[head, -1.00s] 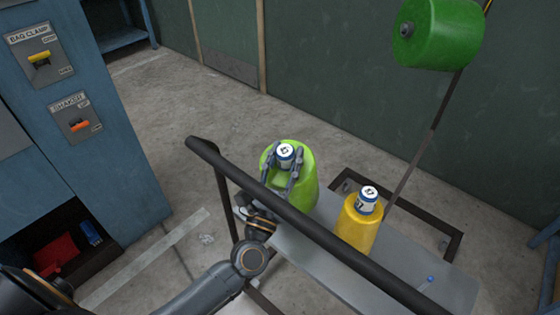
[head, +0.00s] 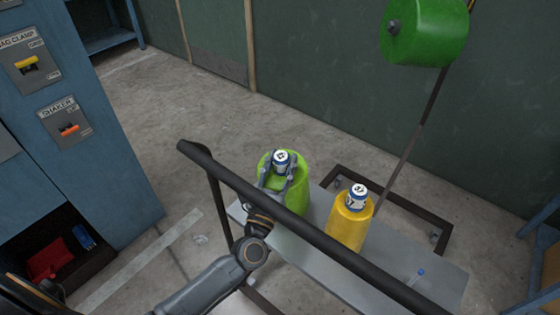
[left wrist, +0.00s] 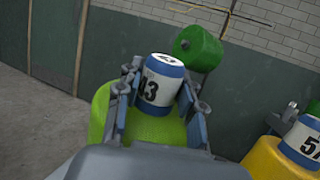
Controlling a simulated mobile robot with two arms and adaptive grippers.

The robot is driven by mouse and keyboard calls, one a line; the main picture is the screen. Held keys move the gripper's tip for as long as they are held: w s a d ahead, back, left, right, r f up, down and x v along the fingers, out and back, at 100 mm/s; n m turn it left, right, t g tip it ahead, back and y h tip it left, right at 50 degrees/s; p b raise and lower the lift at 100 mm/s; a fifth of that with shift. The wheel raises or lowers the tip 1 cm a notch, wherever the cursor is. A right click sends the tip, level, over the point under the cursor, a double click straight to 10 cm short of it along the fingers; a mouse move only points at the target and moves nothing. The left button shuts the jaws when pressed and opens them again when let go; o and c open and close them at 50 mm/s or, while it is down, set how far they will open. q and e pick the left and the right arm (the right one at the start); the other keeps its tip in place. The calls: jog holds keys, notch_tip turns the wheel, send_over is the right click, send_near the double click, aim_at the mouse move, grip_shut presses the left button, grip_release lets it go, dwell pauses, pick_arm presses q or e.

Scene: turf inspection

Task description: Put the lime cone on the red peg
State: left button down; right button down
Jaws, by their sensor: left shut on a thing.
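The lime cone (head: 294,195) stands upright at the left end of the cart's grey deck (head: 310,262), partly hidden by the dark rail. Its white and blue top, with a number on it, shows in the left wrist view (left wrist: 158,88). My left gripper (head: 279,170) is shut on that top, its fingers on either side. In the left wrist view the gripper (left wrist: 156,105) frames the lime body below. I cannot make out a red peg; a small blue-topped peg (head: 420,273) stands at the deck's right. My right gripper is not in view.
A yellow cone (head: 349,228) with a similar white and blue top stands right of the lime one. The dark rail (head: 300,225) crosses in front. A green drum (head: 425,35) is at upper right. A blue cabinet (head: 100,150) stands left. Floor beyond is clear.

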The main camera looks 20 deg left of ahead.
pick_arm(q)
jog(key=shift+w+r+g+p, duration=0.35)
jog(key=shift+w+p, duration=0.25)
jog(key=shift+p, duration=0.4)
jog(key=shift+w+r+g+p, duration=0.3)
jog(key=shift+w+p, duration=0.3)
jog(key=shift+p, duration=0.4)
jog(key=shift+w+r+g+p, duration=0.3)
jog(key=shift+w+p, duration=0.3)
jog(key=shift+p, duration=0.4)
jog(key=shift+f+b, duration=0.4)
jog(key=shift+f, duration=0.75)
jog(key=c, duration=1.3)
grip_release()
jog(key=shift+f, duration=0.3)
jog(key=o, duration=0.5)
jog(key=shift+s+r, duration=0.1)
jog(key=shift+s, duration=0.05)
jog(key=s+b, duration=0.1)
jog(key=s, duration=0.2)
jog(key=s+f, duration=0.1)
jog(key=s, duration=0.3)
jog(key=s+b, duration=0.1)
jog(key=s, duration=0.2)
jog(key=shift+s+f+b, duration=0.3)
jog(key=shift+s, duration=0.65)
